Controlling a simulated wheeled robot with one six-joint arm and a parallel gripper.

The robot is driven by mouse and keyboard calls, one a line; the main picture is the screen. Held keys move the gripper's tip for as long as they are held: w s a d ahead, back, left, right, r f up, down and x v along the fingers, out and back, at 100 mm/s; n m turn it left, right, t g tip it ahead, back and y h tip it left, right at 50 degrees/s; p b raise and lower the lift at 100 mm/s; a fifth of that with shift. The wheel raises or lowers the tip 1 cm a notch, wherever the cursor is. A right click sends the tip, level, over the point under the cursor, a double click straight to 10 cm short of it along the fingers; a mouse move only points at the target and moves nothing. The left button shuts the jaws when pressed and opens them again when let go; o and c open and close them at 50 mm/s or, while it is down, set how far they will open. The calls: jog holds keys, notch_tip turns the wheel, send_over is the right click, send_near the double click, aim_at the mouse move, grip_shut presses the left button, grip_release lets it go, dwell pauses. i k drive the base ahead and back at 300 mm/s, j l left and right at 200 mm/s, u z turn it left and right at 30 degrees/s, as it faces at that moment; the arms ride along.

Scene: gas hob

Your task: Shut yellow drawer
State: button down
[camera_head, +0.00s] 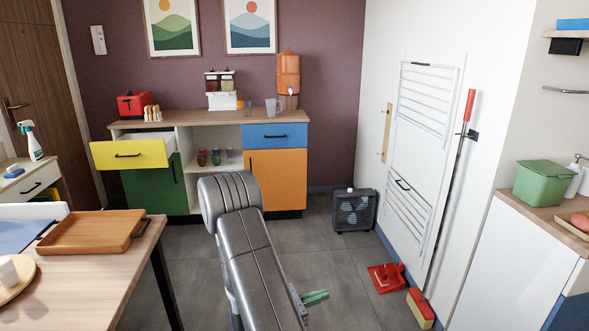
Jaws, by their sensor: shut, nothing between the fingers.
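The yellow drawer (128,155) is at the upper left of the sideboard, above a green door (150,190). It is pulled out, with its front standing forward of the cabinet. It has a dark bar handle across its front. My gripper (316,297) shows in part low in the picture, beside my large grey arm. Its green fingertips are shut, empty and point right. It is far from the drawer, nearer the camera and to the right.
A wooden table (100,280) with a wooden tray (92,232) stands at the left front. The sideboard (190,118) carries a red toaster (133,104) and a copper dispenser (288,78). A dark fan heater (353,210) and red dustpan (388,278) are on the floor at right.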

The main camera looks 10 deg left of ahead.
aim_at(141, 150)
jog(key=i+j+u, duration=0.15)
jog(key=i+u, duration=0.2)
jog(key=i, duration=0.5)
jog(key=i+l+u, duration=0.1)
jog(key=i+u, duration=0.25)
jog(key=i, duration=0.45)
jog(key=i+u, duration=0.35)
jog(key=i, duration=0.2)
jog(key=i+u, duration=0.35)
jog(key=i, duration=0.25)
jog(key=i+l+u, duration=0.3)
jog(key=i, duration=0.25)
jog(key=i+j+u, duration=0.15)
jog(key=i+u, duration=0.25)
jog(key=i, duration=0.2)
jog(key=i+u, duration=0.35)
jog(key=i, duration=0.3)
